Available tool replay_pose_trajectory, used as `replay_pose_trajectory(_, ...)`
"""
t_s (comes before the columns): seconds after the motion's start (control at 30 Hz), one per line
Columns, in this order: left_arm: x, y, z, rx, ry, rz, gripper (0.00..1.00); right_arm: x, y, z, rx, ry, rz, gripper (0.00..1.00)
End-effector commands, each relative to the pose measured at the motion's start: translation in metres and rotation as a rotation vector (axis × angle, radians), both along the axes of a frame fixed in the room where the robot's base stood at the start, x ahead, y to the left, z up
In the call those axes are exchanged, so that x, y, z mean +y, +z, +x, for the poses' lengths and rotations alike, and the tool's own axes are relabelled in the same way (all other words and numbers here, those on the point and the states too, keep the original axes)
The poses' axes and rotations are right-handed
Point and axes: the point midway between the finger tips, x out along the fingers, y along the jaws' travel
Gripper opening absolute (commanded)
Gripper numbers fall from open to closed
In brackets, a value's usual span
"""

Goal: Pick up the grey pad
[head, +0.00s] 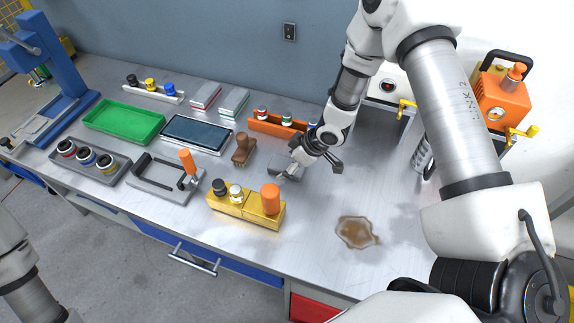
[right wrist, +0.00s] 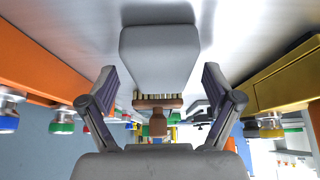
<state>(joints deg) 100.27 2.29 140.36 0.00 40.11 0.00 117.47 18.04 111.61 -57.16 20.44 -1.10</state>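The grey pad (head: 281,164) lies on the metal bench, between the brown wooden brush and my right gripper. In the right wrist view the pad (right wrist: 160,60) is a pale grey block with rounded edges, centred ahead of the fingers. My right gripper (head: 311,163) is low over the bench at the pad, partly covering it in the head view. Its fingers (right wrist: 159,78) are spread wide, one on each side of the pad's near end, with visible gaps. It holds nothing. My left gripper is out of view; only part of that arm shows at the lower left.
The brown brush (head: 241,149) stands left of the pad. A yellow block (head: 262,211) with knobs is in front; an orange rack (head: 262,123) is behind. A brown stain (head: 356,232) marks the bench at right. The bench around the stain is free of objects.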

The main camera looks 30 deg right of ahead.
Motion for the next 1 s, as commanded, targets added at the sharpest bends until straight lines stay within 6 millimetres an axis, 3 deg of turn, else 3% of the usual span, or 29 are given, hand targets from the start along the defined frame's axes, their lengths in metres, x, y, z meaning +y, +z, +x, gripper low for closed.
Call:
replay_pose_trajectory(0.03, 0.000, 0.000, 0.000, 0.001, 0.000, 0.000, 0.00, 0.000, 0.000, 0.000, 0.000, 0.000, 0.000, 0.72)
replay_pose_trajectory(0.13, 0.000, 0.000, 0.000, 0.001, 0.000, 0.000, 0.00, 0.000, 0.000, 0.000, 0.000, 0.000, 0.000, 0.37)
replay_pose_trajectory(0.57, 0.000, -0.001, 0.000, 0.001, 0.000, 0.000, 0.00, 0.000, 0.001, -0.001, 0.002, 0.000, -0.001, 0.36)
replay_pose_trajectory(0.87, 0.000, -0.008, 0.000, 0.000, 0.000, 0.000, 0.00, 0.000, 0.035, 0.000, -0.003, 0.001, 0.000, 0.36)
replay_pose_trajectory(1.0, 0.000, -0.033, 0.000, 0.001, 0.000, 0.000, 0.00, -0.002, 0.030, -0.026, 0.002, -0.005, 0.005, 0.36)
